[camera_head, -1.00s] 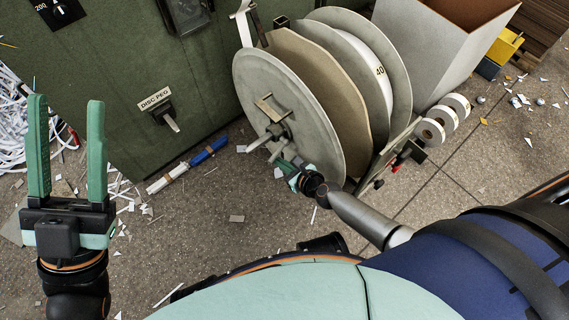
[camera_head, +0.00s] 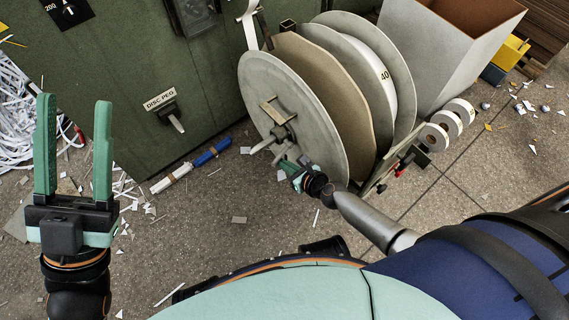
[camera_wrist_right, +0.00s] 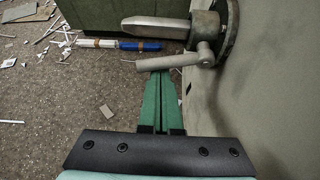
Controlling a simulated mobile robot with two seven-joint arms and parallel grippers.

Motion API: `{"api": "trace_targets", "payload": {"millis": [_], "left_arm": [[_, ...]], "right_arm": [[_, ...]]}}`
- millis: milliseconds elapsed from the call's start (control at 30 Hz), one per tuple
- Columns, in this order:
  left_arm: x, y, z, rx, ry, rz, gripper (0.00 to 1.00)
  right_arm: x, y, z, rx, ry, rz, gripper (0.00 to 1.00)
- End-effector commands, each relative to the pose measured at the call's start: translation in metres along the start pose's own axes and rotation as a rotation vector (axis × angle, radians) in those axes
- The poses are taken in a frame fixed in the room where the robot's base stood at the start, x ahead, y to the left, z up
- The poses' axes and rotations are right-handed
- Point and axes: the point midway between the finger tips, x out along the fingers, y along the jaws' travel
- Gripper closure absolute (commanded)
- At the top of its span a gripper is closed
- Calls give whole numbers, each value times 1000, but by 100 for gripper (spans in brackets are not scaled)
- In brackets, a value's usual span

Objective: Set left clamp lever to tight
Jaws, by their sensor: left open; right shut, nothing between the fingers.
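The large grey reel disc (camera_head: 300,110) has a metal hub with a clamp lever (camera_head: 278,156) on its left face. In the right wrist view the lever is a grey rod (camera_wrist_right: 165,62) jutting left from a rounded pivot, below a thicker pointed bar (camera_wrist_right: 155,27). My right gripper (camera_head: 286,164) is at the hub. Its green fingers (camera_wrist_right: 158,76) are shut and empty, with the tips just below the rod; I cannot tell whether they touch it. My left gripper (camera_head: 74,100) is open and empty, fingers up, at the far left, away from the reel.
A green cabinet (camera_head: 110,80) with a DISC PEG switch (camera_head: 170,116) stands behind. Blue and white rolls (camera_head: 190,166) lie at its foot. Small tape rolls (camera_head: 445,128) sit right of the reel, below a grey bin (camera_head: 425,60). Paper scraps litter the floor.

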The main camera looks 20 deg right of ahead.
Motion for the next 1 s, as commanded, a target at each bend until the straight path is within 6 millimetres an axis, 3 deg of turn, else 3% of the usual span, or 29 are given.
{"api": "trace_targets", "payload": {"millis": [667,800,1000], "left_arm": [[2,-2,-1,-4,1,-11,50],[5,-4,-5,-7,3,-12,50],[13,-9,-14,-15,9,-18,50]], "right_arm": [[-6,0,11,187,-2,106,100],[-10,-1,18,285,-3,162,100],[-14,-3,26,288,-2,165,100]]}}
